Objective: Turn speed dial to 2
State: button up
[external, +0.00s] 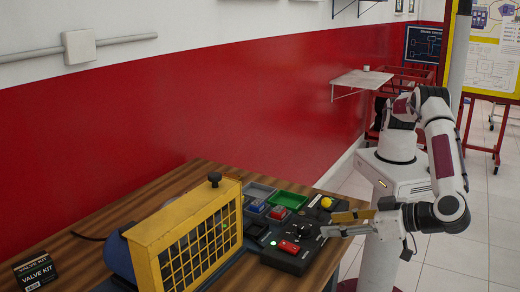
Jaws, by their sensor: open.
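A black control box (281,259) sits at the right end of the wooden table. It carries a red switch (289,247), a yellow knob (326,202) and a small green light. A small dark dial with pale marks (307,228) seems to be on its top; its setting is too small to read, and I cannot tell for sure that it is the speed dial. My gripper (328,225) is open and empty, with its fingers pointing left over the right edge of the box. I cannot tell whether a fingertip touches the box.
A yellow-caged machine (200,240) stands left of the box. Behind the box are a green tray (287,200) and grey trays with small red and blue blocks. A black valve kit box (36,271) lies at the far left. The table's back left is largely clear.

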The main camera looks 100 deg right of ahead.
aim_at(306, 227)
jog(key=shift+w, duration=0.1)
dwell(0.3)
jog(key=shift+x, duration=3.85)
jog(key=c, duration=0.8)
